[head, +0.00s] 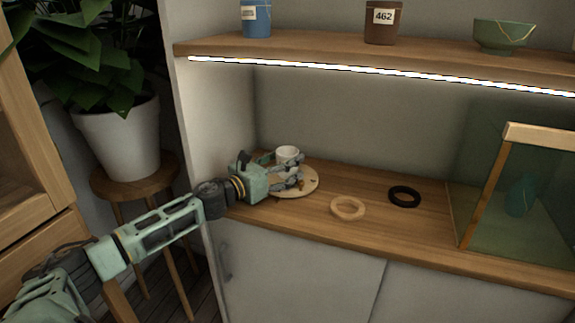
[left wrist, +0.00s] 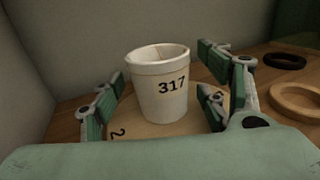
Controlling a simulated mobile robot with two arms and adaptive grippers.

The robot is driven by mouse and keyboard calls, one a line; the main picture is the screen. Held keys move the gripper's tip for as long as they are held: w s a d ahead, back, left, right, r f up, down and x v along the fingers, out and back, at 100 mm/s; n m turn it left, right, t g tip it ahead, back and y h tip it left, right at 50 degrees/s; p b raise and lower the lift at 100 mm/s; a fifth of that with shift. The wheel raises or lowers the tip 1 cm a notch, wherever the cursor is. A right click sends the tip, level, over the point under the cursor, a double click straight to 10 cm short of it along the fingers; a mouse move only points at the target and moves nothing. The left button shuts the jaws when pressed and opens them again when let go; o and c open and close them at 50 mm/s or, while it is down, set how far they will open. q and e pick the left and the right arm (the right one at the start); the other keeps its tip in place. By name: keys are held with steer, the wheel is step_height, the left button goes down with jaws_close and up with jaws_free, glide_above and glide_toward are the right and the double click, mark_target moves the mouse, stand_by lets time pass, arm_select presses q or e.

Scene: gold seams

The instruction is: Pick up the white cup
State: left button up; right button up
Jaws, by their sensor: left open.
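The white cup (head: 287,154) stands upright on a round light-wood board (head: 306,186) on the cabinet's counter. In the left wrist view the cup (left wrist: 160,88) carries the black number 317, and the board (left wrist: 128,125) under it shows a 2. My left gripper (head: 290,178) reaches in from the left at the cup. In the left wrist view the left gripper (left wrist: 158,112) is open, with a finger on each side of the cup and visible gaps to it. My right gripper is in neither view.
A light wooden ring (head: 347,208) and a black ring (head: 404,197) lie right of the board. A glass case (head: 502,185) with a wooden frame stands at the right. The shelf above (head: 330,50) holds a blue cup (head: 256,20), a brown cup (head: 381,24) and a green bowl (head: 500,36).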

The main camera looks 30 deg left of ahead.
arm_select(q)
steer(key=shift+w+d, duration=0.2)
steer(key=shift+w, duration=0.55)
steer(key=shift+c, duration=0.4)
steer(key=c, duration=1.3)
